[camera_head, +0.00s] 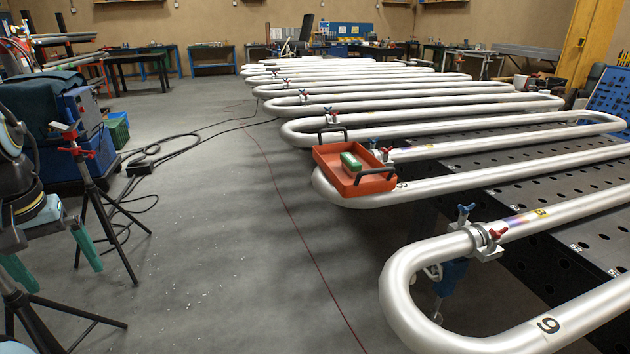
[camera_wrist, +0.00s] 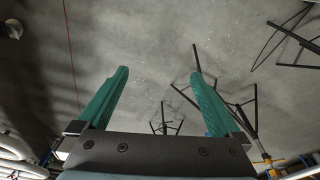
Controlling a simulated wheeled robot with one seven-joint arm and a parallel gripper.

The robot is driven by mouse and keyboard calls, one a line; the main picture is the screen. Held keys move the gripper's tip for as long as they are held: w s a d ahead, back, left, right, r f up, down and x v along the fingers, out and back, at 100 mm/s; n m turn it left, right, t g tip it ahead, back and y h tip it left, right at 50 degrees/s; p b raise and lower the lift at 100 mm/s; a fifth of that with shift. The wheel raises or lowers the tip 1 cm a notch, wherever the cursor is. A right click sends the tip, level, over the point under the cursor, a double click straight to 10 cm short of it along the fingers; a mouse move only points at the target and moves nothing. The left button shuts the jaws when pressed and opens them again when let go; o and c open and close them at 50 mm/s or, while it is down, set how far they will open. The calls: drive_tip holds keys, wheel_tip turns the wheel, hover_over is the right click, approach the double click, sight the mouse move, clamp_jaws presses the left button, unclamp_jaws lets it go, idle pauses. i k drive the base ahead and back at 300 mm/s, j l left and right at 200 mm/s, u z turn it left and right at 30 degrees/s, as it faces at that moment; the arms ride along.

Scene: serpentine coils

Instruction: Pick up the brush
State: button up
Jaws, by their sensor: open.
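No brush can be made out for certain. A small green block-like object (camera_head: 351,161) lies in the red tray (camera_head: 368,186), which rests on the silver pipes; it is too small to tell whether it is the brush. My gripper (camera_head: 58,264) is at the left edge of the head view, over the floor and far from the tray. In the wrist view its two teal fingers (camera_wrist: 158,75) are wide apart with nothing between them.
Serpentine silver pipes (camera_head: 470,183) with clamps fill the right, over a perforated dark table (camera_head: 597,230). A black tripod (camera_head: 95,195) stands close to my gripper, beside a blue machine (camera_head: 75,130).

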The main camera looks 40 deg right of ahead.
sight(352, 165)
drive_tip(key=z, duration=2.3)
drive_tip(key=i+j+u, duration=0.1)
drive_tip(key=i+j, duration=0.15)
drive_tip(key=j, duration=0.2)
drive_tip(key=i+j+u, duration=0.1)
drive_tip(key=i+j, duration=0.15)
drive_tip(key=j, duration=0.2)
drive_tip(key=i+j+u, duration=0.15)
drive_tip(key=j, duration=0.25)
drive_tip(key=i+j+u, duration=0.1)
drive_tip(key=i, duration=0.3)
drive_tip(key=i+j+u, duration=0.1)
drive_tip(key=i+j, duration=0.15)
drive_tip(key=i, duration=0.15)
drive_tip(key=i+j, duration=0.1)
drive_tip(key=i, duration=0.3)
drive_tip(key=j+u, duration=0.05)
